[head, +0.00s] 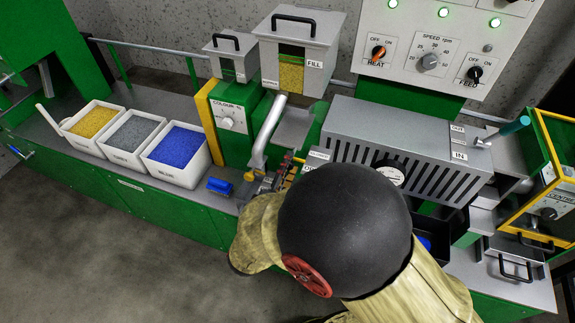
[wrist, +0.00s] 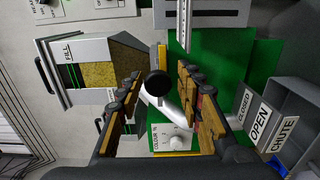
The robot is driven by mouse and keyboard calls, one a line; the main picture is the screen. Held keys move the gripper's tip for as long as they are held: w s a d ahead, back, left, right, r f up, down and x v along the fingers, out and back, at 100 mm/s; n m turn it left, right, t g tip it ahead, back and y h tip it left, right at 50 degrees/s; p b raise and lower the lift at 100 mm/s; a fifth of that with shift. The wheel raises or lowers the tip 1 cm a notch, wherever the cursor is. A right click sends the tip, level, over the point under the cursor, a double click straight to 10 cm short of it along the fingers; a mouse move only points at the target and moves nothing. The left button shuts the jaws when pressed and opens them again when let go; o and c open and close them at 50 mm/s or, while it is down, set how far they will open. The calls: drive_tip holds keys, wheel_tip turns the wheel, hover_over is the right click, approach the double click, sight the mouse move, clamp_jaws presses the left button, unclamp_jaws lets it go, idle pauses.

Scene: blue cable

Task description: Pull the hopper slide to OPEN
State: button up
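The grey hopper (head: 320,59) with a FILL label and a window of yellow pellets stands at the top centre of the head view. It also shows, turned sideways, in the wrist view (wrist: 87,48). A black round knob (wrist: 158,83) appears between my fingers in the wrist view; I cannot tell how deep it sits between them. CLOSED and OPEN labels (wrist: 259,126) show at the right, beside a CHUTE label. My gripper (wrist: 165,105) is open, its brown-padded fingers apart on either side of the knob. In the head view my arm partly hides my gripper (head: 272,176).
Bins of yellow (head: 92,122), grey (head: 131,132) and blue (head: 178,147) pellets stand left on the bench. A blue object (head: 219,186) lies near its front edge. A slotted grey housing (head: 402,150) is at the right, below the control panel (head: 440,50).

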drive_tip(key=shift+o, duration=0.4)
drive_tip(key=v, duration=1.2)
drive_tip(key=shift+r, duration=0.1)
